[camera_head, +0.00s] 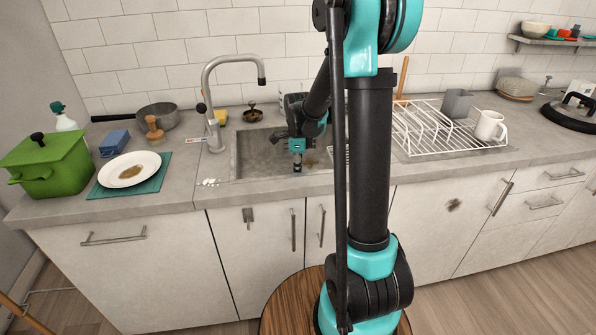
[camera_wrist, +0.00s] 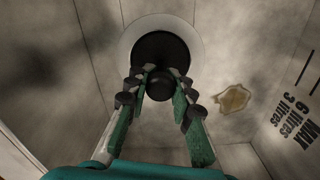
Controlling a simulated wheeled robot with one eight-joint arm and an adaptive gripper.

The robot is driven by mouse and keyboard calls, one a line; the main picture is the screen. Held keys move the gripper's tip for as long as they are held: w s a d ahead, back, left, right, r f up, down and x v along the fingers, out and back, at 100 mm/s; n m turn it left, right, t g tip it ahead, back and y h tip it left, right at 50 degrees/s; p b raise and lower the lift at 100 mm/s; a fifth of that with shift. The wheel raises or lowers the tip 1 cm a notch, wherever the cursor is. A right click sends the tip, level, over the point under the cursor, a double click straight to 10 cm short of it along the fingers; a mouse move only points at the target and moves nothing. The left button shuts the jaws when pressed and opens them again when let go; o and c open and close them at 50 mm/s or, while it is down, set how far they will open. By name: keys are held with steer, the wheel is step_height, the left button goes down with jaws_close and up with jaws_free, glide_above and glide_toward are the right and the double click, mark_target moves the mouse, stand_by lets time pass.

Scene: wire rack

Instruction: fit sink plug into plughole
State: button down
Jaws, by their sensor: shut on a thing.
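The sink plug (camera_wrist: 158,50) is a dark round disc with a black knob (camera_wrist: 159,86). My gripper (camera_wrist: 158,82) is shut on the knob, its fingertips on either side of it. The plughole's pale ring (camera_wrist: 196,42) shows around the disc in the wrist view. The disc covers the hole's middle, and I cannot tell whether it is seated or just above. In the head view my gripper (camera_head: 297,166) points down into the grey sink (camera_head: 255,152). The plug and plughole cannot be made out there.
A tall tap (camera_head: 213,110) stands left of the sink, and a white dish rack (camera_head: 418,135) stands to the right. A small dark brass item (camera_head: 253,114) is behind the sink. A brown stain (camera_wrist: 233,98) marks the basin beside the plughole.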

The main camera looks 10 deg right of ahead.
steer(key=c, duration=1.2)
jaws_free()
steer(key=shift+r, duration=5)
